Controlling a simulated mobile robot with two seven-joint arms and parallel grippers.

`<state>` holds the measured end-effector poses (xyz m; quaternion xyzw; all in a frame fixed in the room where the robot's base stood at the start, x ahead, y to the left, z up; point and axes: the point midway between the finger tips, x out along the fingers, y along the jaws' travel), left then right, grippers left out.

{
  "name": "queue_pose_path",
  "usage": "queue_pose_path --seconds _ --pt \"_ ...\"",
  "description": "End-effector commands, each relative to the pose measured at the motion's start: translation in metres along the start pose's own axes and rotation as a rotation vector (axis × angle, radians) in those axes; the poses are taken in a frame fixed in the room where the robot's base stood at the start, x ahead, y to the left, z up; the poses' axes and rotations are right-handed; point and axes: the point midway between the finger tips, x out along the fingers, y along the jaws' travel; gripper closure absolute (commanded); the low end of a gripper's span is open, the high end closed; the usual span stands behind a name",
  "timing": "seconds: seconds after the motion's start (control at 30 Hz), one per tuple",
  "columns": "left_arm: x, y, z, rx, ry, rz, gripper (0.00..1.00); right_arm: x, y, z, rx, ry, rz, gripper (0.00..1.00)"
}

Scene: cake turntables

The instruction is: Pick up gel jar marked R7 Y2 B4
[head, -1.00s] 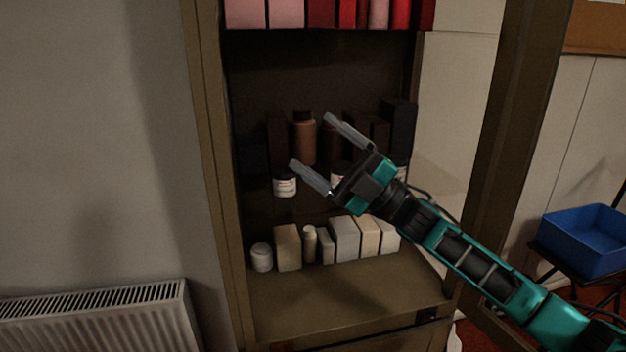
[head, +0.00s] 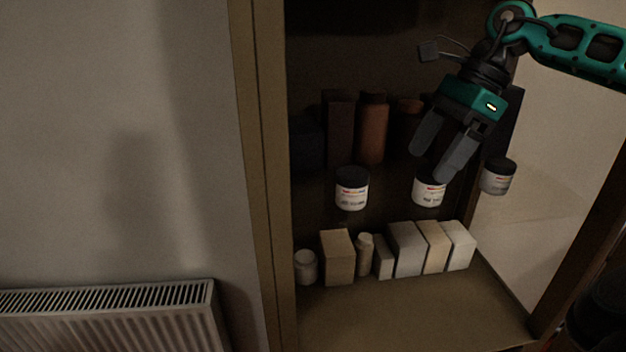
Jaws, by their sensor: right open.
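Three white gel jars with dark lids stand in a row on the middle shelf: a left jar (head: 351,190), a middle jar (head: 428,191) and a right jar (head: 498,177). Their labels are too small to read, so I cannot tell which is R7 Y2 B4. My right gripper (head: 433,165) is open and points down, its fingers in front of the middle jar's top, partly hiding its lid. I cannot tell whether it touches the jar. My left gripper is not in view.
Brown bottles and boxes (head: 372,128) stand behind the jars. Pale boxes (head: 408,249) and a small white jar (head: 306,266) stand on the lower shelf, with bare board (head: 400,315) in front. The cabinet's left post (head: 262,180) and a radiator (head: 110,312) are at left.

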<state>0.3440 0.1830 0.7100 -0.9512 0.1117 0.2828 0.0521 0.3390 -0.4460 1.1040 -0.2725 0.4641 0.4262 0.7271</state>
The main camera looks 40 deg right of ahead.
Motion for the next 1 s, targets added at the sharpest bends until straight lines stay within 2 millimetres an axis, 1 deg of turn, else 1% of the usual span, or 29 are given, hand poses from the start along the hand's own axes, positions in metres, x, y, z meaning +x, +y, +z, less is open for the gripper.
queue_pose_path --seconds 0.03,0.1,0.2,0.27,0.47,0.63,0.8,1.0 --pt "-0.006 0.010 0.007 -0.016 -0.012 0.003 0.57 -0.004 0.002 -0.008 0.028 0.023 -0.014 0.18" --pt "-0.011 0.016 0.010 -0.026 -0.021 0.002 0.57 -0.006 0.002 -0.013 0.057 0.039 -0.022 0.18" --pt "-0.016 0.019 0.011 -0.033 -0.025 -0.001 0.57 -0.006 0.003 -0.011 0.072 0.047 -0.026 0.18" --pt "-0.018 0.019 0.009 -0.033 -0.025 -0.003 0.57 -0.004 0.002 -0.004 0.071 0.045 -0.025 0.18" --pt "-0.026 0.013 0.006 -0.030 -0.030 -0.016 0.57 0.010 -0.001 0.032 0.069 0.041 -0.023 0.18" --pt "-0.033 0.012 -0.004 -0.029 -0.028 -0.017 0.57 0.021 -0.003 0.056 0.070 0.038 -0.025 0.18" --pt "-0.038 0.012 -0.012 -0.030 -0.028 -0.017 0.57 0.031 -0.005 0.075 0.071 0.038 -0.025 0.18" --pt "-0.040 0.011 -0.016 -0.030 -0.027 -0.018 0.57 0.039 -0.006 0.087 0.074 0.042 -0.026 0.18"
